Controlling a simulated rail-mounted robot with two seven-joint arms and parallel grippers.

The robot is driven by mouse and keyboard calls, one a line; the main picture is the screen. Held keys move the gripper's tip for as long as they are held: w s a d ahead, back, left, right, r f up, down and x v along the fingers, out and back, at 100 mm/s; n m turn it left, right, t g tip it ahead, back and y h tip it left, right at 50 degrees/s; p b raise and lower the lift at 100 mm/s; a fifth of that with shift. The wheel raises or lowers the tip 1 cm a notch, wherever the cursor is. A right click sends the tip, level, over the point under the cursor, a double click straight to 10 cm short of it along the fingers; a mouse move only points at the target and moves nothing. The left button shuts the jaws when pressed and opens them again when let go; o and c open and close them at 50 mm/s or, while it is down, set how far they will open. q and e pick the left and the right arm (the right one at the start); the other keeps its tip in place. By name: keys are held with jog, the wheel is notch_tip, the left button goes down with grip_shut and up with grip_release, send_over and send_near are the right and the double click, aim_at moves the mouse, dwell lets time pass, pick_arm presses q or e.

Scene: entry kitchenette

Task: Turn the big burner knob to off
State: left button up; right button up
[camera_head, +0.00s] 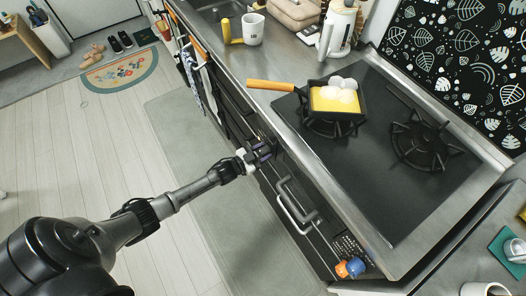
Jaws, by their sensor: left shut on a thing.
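My left gripper (259,153) is at the front panel of the stove, below the edge of the cooktop (388,205). It is shut on what appears to be the big burner knob, which the fingers mostly hide. I cannot tell which way the knob is turned. A square black pan (319,84) with an orange handle (270,86) sits on the left burner, holding something yellow and several white round things. The right burner (423,145) is bare. My right gripper is not in view.
A white mug (253,29) and a white kettle (339,30) stand on the counter.

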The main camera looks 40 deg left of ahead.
pick_arm(q)
jog(key=o, duration=0.9)
jog(key=shift+o, duration=0.2)
jog(key=shift+s, duration=0.15)
jog(key=v, duration=1.3)
jog(key=shift+s+p, duration=0.3)
jog(key=shift+p, duration=0.1)
jog(key=shift+a, duration=0.1)
